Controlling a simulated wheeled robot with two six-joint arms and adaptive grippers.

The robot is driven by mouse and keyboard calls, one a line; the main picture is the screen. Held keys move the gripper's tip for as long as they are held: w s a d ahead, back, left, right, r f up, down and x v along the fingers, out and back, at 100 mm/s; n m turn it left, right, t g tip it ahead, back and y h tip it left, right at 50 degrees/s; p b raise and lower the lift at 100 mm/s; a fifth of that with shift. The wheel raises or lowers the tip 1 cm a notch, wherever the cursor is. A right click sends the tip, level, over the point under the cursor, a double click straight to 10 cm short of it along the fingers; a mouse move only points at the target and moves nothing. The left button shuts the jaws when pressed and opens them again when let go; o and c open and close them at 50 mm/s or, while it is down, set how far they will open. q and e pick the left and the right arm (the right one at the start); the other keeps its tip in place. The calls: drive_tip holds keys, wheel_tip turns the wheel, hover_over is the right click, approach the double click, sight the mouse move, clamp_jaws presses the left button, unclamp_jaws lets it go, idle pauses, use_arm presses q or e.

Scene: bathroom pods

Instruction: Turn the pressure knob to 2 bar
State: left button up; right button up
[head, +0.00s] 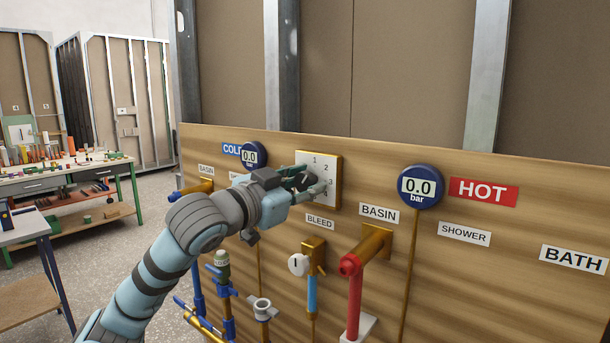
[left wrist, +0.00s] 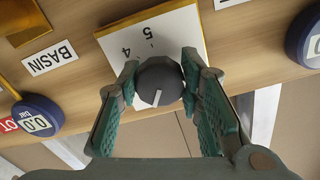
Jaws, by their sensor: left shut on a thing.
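The pressure knob (left wrist: 160,78) is dark and round with a white pointer line. It sits on a white numbered plate (head: 325,168) on the wooden board; 1, 2 and 3 show in the head view, 4 and 5 in the left wrist view. The pointer is toward the bottom of the left wrist view, away from 4 and 5; the number it meets is hidden. My left gripper (head: 308,186) is shut on the knob, one finger on each side. The COLD gauge (head: 252,155) and the HOT gauge (head: 421,186) both read 0.0 bar. My right gripper is out of view.
Below the plate are a brass bleed valve (head: 312,256) with a white handle, and a brass basin fitting (head: 373,243) with a red pipe. A small grey cup-like fitting (head: 263,308) is lower left. A workbench (head: 70,170) stands far left across open floor.

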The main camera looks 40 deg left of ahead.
sight(304, 172)
use_arm(q)
drive_tip(key=shift+m+p, duration=0.55)
drive_tip(key=shift+m, duration=0.55)
drive_tip(key=o, duration=1.2)
drive_tip(key=shift+r, duration=0.35)
wheel_tip(304, 172, up, 9)
drive_tip(key=shift+d+r, duration=0.1)
drive_tip(key=shift+r, duration=0.1)
